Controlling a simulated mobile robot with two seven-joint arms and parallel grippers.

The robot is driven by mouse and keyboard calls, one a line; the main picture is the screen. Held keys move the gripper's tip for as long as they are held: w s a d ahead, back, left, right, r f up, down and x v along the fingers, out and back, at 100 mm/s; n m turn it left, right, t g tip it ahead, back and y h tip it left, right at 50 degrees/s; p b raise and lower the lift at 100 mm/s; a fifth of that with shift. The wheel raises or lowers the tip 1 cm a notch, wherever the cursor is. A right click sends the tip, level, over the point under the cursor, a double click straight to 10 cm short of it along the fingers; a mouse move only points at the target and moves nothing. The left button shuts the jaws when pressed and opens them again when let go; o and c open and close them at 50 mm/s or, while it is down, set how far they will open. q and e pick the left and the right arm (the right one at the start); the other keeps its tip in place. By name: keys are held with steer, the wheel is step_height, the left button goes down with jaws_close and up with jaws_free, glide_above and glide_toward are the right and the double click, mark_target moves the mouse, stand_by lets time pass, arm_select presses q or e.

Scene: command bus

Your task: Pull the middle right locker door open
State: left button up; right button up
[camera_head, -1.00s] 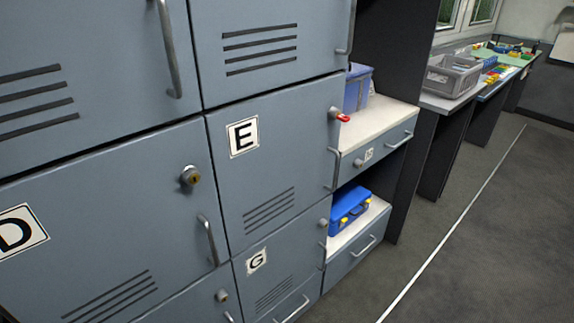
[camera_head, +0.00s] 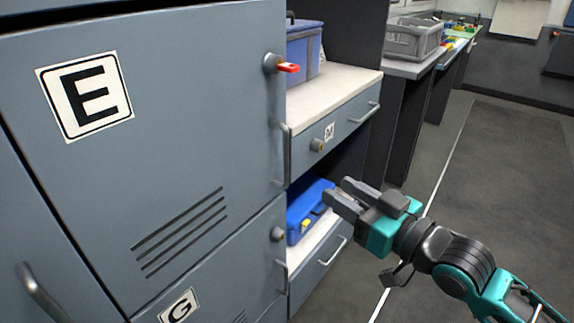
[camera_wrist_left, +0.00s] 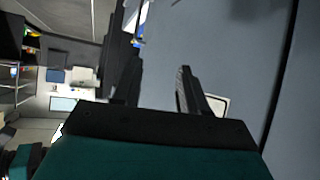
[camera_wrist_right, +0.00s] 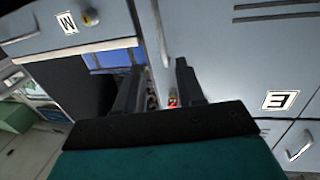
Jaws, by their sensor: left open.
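The locker door marked E (camera_head: 185,130) is grey-blue and looks closed. Its upright bar handle (camera_head: 285,155) is at its right edge, below a lock with a red key (camera_head: 288,68). My right gripper (camera_head: 342,192) is in front of the lockers, to the right of the handle and apart from it. In the right wrist view its fingers (camera_wrist_right: 155,85) are spread and empty, and the E label (camera_wrist_right: 281,100) and red key (camera_wrist_right: 172,102) show beyond. My left gripper (camera_wrist_left: 160,85) shows only in its wrist view, open and empty beside a grey-blue surface.
Right of door E are a white shelf with a blue bin (camera_head: 303,48), a drawer (camera_head: 345,125) and a blue case (camera_head: 305,208) below. The door marked G (camera_head: 215,285) is underneath. A grey crate (camera_head: 413,40) stands farther back. The floor at right is open.

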arm_select(q)
steer(key=shift+w+d+f+b, duration=0.15)
steer(key=shift+f+b, duration=0.2)
steer(key=shift+b, duration=0.25)
steer(key=shift+w+d+f+b, duration=0.15)
steer(key=shift+f+b, duration=0.2)
steer(key=shift+b, duration=0.25)
arm_select(e)
steer(key=x, duration=1.3)
steer(key=shift+a+r, duration=0.15)
steer(key=shift+r, duration=0.1)
arm_select(q)
steer(key=shift+s+a+f, duration=0.1)
steer(key=shift+s+f, duration=0.1)
steer(key=shift+f, duration=0.05)
arm_select(e)
jaws_close()
